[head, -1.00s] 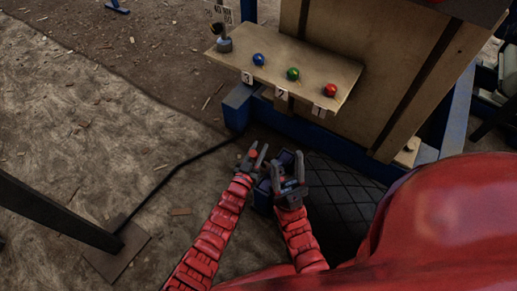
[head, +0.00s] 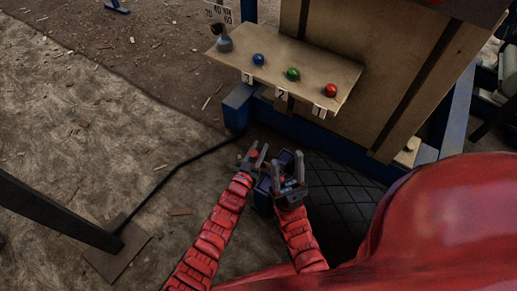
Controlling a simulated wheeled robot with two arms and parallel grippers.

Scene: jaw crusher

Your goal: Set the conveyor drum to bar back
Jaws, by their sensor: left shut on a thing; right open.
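The conveyor drum (head: 345,190) is a dark roller with a diamond-patterned surface, low beside the blue frame. My red body hides its right part. No bar can be made out clearly on it. My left gripper (head: 257,152) is at the drum's left end, its fingers shut on a small red piece (head: 253,154). My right gripper (head: 288,168) is just to the right of it, fingers apart, near the drum's left edge. A dark blue block (head: 285,156) shows behind the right gripper's fingers; whether they touch it I cannot tell.
Bare ground lies left of my arms.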

